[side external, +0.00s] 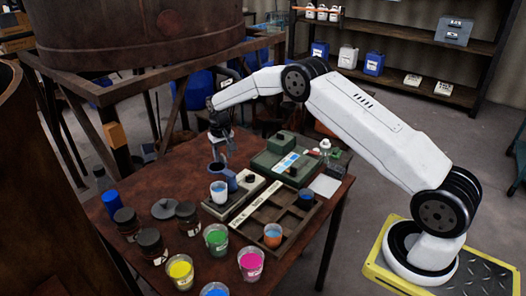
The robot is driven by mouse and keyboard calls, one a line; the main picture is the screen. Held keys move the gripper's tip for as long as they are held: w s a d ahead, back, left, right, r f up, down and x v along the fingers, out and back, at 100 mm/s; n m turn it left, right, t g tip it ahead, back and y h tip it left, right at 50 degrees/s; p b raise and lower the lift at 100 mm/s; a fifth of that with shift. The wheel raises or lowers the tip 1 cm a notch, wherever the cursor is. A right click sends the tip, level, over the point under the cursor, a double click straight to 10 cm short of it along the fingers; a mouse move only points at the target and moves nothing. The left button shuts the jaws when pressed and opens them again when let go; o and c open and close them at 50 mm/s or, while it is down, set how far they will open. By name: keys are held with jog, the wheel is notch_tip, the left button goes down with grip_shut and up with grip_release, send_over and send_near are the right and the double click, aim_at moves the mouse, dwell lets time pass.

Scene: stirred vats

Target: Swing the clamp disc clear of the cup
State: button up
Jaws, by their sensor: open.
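A white cup (219,193) with blue contents stands on the pale left part of a bench unit on the brown table. A blue round piece (228,178) sits just behind and above the cup; it may be the clamp disc, but it is too small to tell, and so is whether it overlaps the cup. My gripper (221,158) points down, open, just above the blue piece. I cannot tell whether the fingers touch it.
A wooden compartment tray (283,226) holds an orange-filled cup (272,236) and a dark blue cup (305,198). A green case (290,158) stands behind. Green (216,238), yellow (180,271) and pink (251,263) paint cups and dark jars (151,245) crowd the front left.

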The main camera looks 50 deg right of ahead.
jog(key=shift+r, duration=3.8)
jog(key=shift+s+a+r, duration=0.3)
jog(key=shift+s+a, duration=0.05)
jog(key=shift+s, duration=0.15)
jog(key=s+a+n+t, duration=0.1)
jog(key=s+a, duration=0.3)
jog(key=s, duration=1.1)
jog(key=s+a+r+n+t, duration=0.1)
jog(key=s+a, duration=0.3)
jog(key=s, duration=1.1)
jog(key=shift+s+a+n+t, duration=0.25)
jog(key=shift+s+n+t, duration=0.05)
jog(key=shift+n, duration=0.6)
